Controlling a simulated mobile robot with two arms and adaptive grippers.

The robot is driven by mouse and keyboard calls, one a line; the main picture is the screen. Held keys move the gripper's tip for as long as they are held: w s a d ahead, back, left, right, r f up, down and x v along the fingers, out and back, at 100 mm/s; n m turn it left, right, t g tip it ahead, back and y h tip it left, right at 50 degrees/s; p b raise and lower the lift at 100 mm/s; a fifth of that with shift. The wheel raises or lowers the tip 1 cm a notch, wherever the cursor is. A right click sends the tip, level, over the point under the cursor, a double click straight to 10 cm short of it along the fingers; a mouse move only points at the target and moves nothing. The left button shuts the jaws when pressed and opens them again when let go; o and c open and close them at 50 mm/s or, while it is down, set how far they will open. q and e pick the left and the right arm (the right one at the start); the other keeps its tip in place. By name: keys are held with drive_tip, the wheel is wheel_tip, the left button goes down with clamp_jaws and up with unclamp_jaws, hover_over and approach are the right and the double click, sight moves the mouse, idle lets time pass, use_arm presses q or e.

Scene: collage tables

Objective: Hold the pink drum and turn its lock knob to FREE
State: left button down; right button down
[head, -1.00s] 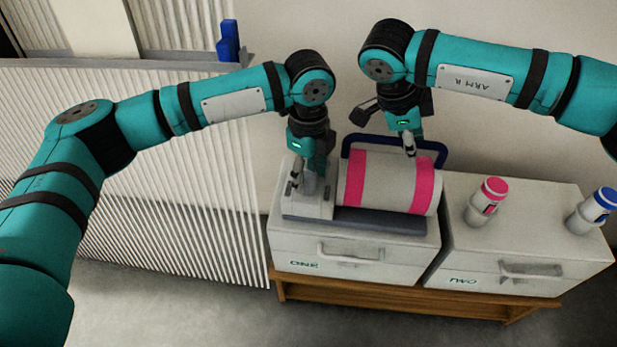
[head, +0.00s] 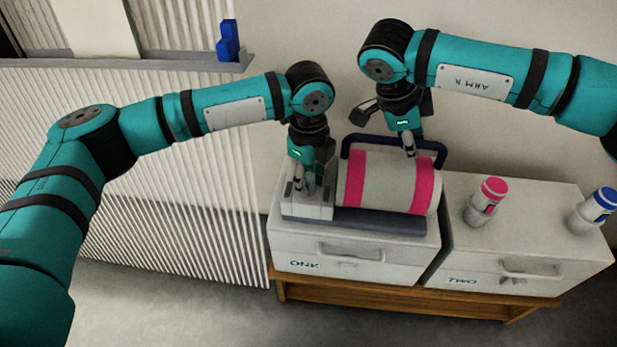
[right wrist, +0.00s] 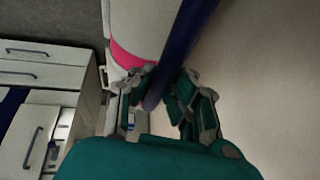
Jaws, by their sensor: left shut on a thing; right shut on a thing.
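The drum (head: 386,182), pale with pink bands, lies on a grey base (head: 380,221) on the cabinet marked ONE. A blue bar handle (head: 352,141) runs behind and above it. My right gripper (head: 410,153) is at the drum's far upper side; in the right wrist view its fingers (right wrist: 160,97) are shut around the blue bar (right wrist: 182,45), with a pink band (right wrist: 130,57) beside it. My left gripper (head: 311,190) points down at the pale block (head: 305,210) at the drum's left end, shut on the lock knob, which its fingers hide. The knob's marking cannot be read.
The cabinet marked TWO (head: 520,235) stands to the right, carrying a pink-capped bottle (head: 487,202) and a blue-capped bottle (head: 593,210). A blue object (head: 229,42) sits on the ledge at the back left. A ribbed panel (head: 170,180) stands left of the cabinets.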

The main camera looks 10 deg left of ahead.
use_arm(q)
drive_tip(key=shift+s+n, duration=0.1)
drive_tip(key=shift+n, duration=0.2)
use_arm(e)
drive_tip(key=shift+w+d, duration=0.1)
use_arm(q)
drive_tip(key=n, duration=0.4)
drive_tip(key=shift+a+f, duration=0.1)
drive_tip(key=n, duration=0.5)
drive_tip(key=shift+s, duration=0.1)
drive_tip(key=n, duration=0.4)
use_arm(e)
drive_tip(key=shift+d, duration=0.1)
use_arm(q)
drive_tip(key=shift+n, duration=2.1)
use_arm(e)
drive_tip(key=shift+r, duration=0.1)
use_arm(q)
drive_tip(key=c, duration=1.1)
unclamp_jaws()
drive_tip(key=shift+o, duration=0.3)
